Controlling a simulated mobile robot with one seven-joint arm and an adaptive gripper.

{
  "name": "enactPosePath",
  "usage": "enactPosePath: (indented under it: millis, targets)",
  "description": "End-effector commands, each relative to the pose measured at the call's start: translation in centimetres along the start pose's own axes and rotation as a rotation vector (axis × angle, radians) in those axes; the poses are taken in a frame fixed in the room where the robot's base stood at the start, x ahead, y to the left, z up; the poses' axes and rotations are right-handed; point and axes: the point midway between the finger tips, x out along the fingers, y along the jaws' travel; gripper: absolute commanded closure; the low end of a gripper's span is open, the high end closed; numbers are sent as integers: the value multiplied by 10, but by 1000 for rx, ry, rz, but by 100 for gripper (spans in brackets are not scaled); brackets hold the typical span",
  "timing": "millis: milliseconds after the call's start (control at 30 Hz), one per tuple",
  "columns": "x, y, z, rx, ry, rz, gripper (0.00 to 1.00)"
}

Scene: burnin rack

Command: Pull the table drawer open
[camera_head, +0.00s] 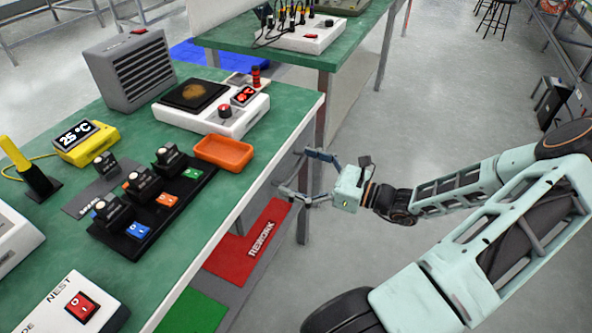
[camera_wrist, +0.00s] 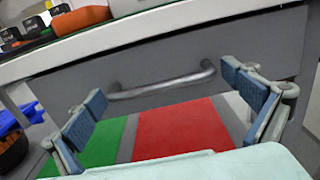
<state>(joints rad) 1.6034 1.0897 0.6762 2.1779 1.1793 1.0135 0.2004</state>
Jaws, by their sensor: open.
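The table drawer (camera_wrist: 255,45) shows in the wrist view as a dark grey front panel just below the white table edge. It looks shut. Its metal bar handle (camera_wrist: 165,85) runs across the middle of that view, slightly tilted. My gripper (camera_wrist: 164,83) is open, with one blue-padded finger near each end of the handle. The handle appears between or just beyond the fingertips; I cannot tell whether they touch it. In the head view my gripper (camera_head: 292,171) is beside the table's right edge, below the top. The handle is hard to make out there.
The green table top (camera_head: 185,228) holds an orange tray (camera_head: 223,152), a hotplate device (camera_head: 212,108), a grey heater box (camera_head: 132,70) and a black rack (camera_head: 155,205). Red (camera_head: 249,243) and green floor mats lie below the drawer. Open floor lies right of the table.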

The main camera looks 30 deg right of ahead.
Motion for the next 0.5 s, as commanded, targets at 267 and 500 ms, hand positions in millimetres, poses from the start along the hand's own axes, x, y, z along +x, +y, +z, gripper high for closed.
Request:
enactPosePath:
  millis: [267, 500]
  targets:
    - [0, 0, 0, 0, 0, 0, 21]
    - [0, 0, 0, 0, 0, 0, 47]
